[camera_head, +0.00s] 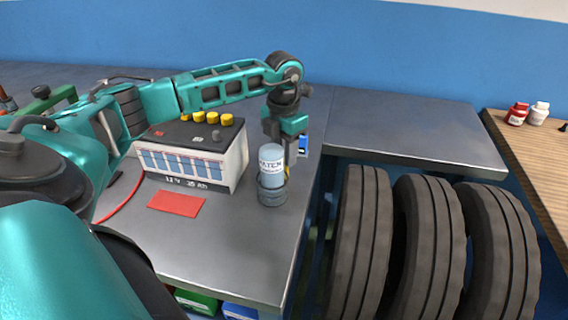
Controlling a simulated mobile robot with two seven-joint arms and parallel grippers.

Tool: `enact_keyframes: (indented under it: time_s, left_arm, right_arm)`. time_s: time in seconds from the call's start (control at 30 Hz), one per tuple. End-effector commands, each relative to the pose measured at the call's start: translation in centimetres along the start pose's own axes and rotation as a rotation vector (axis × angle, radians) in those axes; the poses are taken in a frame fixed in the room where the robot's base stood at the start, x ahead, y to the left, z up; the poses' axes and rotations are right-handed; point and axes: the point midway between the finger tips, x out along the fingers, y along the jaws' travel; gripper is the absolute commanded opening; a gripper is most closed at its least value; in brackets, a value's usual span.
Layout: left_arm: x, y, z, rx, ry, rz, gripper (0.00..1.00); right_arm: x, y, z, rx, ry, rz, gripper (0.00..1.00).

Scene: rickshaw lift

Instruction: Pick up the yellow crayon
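A thin yellow sliver (287,171), which looks like the yellow crayon, shows just right of a bottle; most of it is hidden. My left gripper (291,154) points down over the grey bench, just behind and right of the bottle, close above the yellow sliver. Its fingers are small and partly hidden by the bottle, so I cannot tell whether they are open or shut on it. My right gripper is not in view.
The labelled bottle (271,160) stands in a dark round holder (271,193). A battery (190,163) with yellow caps and a red card (176,202) are to its left. A small blue item (303,145) lies behind the gripper. Large tyres (360,240) stand at right.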

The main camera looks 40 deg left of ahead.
Motion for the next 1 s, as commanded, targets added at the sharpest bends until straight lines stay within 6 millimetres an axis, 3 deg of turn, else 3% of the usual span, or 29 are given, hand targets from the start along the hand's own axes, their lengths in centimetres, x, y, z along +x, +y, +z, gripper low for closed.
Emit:
enact_keyframes:
  time_s: [0.1, 0.37, 0.73, 1.0]
  left_arm:
    - [1.07, 0.05, -0.02, -0.001, 0.001, 0.001, 0.38]
    - [1.23, 0.05, -0.01, 0.0, 0.0, 0.001, 0.37]
    - [1.18, 0.04, 0.0, 0.0, 0.0, 0.001, 0.02]
    - [1.15, 0.05, 0.0, -0.001, -0.001, 0.001, 0.0]
  right_arm:
    - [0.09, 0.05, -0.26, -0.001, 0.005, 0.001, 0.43]
    - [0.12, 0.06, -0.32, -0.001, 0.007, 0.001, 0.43]
    - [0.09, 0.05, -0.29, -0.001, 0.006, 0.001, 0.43]
    - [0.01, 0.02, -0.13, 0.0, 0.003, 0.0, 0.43]
